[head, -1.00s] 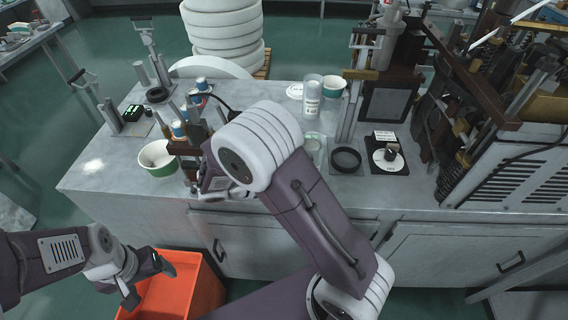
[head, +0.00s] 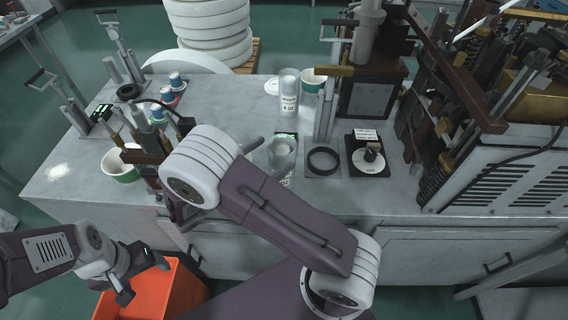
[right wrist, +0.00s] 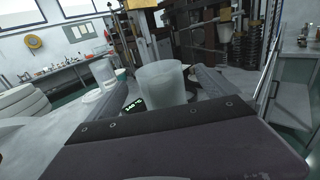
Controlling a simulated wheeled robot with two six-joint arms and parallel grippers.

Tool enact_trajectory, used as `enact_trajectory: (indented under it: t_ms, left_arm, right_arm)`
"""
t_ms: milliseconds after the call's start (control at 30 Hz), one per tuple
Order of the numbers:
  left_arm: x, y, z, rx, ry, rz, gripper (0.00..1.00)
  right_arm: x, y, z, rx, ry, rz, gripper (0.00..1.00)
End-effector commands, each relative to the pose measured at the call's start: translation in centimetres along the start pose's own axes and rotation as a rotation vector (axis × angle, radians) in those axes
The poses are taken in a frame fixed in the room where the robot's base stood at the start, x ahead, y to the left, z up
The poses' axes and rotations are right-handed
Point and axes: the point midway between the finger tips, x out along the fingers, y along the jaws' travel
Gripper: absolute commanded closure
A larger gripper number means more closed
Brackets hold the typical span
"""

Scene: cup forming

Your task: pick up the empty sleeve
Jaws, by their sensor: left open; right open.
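A clear, frosted sleeve (head: 284,152) stands upright on a small scale with a green display, near the front of the bench. In the right wrist view the sleeve (right wrist: 162,84) looks empty and stands between the fingers of my right gripper (right wrist: 165,98). That gripper is open; whether a finger touches the sleeve I cannot tell. A second clear sleeve with a printed label (head: 289,92) stands further back. My left gripper (head: 146,279) is open and empty over the orange bin.
A black ring (head: 323,161) and a dark stand with a white disc (head: 370,162) are right of the sleeve. A green-and-white cup (head: 119,166) is at the left, beside a tool rack. The orange bin (head: 178,290) stands before the bench.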

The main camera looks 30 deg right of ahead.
Motion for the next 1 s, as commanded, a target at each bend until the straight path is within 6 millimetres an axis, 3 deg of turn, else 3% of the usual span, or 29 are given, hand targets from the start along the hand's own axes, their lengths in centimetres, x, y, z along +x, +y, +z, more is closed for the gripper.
enact_trajectory:
  t_ms: [100,267,500,733,767,1000]
  left_arm:
    - [-0.7,0.0,-0.1,0.0,0.0,0.0,0.21]
    - [-1.1,0.0,-0.1,0.0,0.0,0.0,0.21]
    - [-2.3,0.1,-0.2,0.0,0.0,0.0,0.21]
    - [-2.2,0.1,-0.2,0.0,0.0,0.0,0.21]
    - [-2.2,0.1,-0.2,0.0,0.0,0.0,0.21]
    - [-2.2,0.1,-0.2,0.0,0.0,0.0,0.21]
  right_arm:
    - [1.8,-0.1,0.2,-0.002,0.0,-0.004,0.03]
    - [3.0,-0.1,0.5,-0.001,-0.001,-0.005,0.03]
    - [6.9,0.0,0.5,-0.002,0.0,-0.004,0.03]
    - [7.2,0.0,0.4,0.0,0.001,-0.001,0.03]
    - [7.2,0.0,0.4,0.0,0.001,-0.001,0.05]
    - [7.2,0.0,0.4,0.0,0.001,-0.001,0.72]
